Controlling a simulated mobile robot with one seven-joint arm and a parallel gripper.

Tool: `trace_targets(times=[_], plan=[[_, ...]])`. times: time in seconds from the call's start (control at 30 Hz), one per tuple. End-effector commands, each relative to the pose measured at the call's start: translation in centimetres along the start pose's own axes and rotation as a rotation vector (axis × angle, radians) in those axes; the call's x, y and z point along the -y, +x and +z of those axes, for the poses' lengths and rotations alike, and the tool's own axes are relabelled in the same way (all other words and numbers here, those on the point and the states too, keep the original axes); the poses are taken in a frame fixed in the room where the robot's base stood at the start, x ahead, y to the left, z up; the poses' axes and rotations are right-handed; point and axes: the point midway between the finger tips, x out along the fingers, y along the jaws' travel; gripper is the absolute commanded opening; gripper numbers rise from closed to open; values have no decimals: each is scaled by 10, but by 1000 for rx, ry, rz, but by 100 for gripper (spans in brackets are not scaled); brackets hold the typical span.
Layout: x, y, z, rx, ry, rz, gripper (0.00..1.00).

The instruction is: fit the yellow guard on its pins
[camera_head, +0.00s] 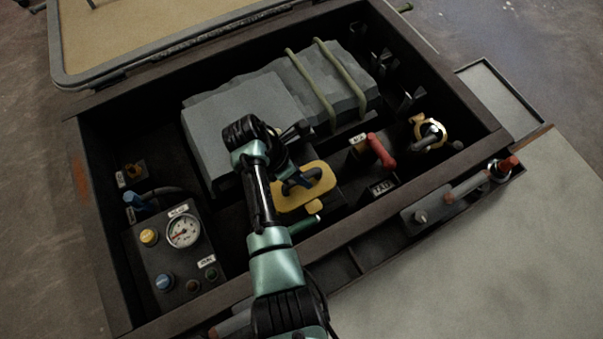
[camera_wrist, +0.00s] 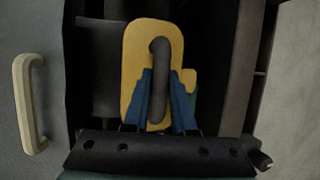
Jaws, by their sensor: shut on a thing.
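The yellow guard (camera_head: 318,189) is a flat, rounded plate with a dark arched handle (camera_wrist: 158,80) and a small side tab. In the head view it is inside the dark open bay, right of my forearm. In the wrist view the guard (camera_wrist: 137,50) is upright in the picture, in front of my gripper. My gripper (camera_wrist: 165,90) has its blue fingers on both sides of the dark handle and is shut on it. The pins cannot be seen. I cannot tell whether the guard touches what lies beneath it.
Grey blocks (camera_head: 235,110) with olive straps (camera_head: 312,88) fill the bay's back. A red-handled valve (camera_head: 381,151) and a brass ring (camera_head: 431,130) are right of the guard. A gauge panel (camera_head: 183,230) stands at the left. The bay's front wall (camera_head: 385,219) runs close by.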

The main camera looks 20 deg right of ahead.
Motion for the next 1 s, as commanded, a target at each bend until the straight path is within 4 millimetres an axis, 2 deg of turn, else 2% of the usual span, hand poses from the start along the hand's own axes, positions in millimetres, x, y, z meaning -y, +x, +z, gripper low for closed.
trace_targets(times=[0.37,1.0], plan=[[-1,1,0,1,1,2,0],[-5,20,-8,1,2,2,0]])
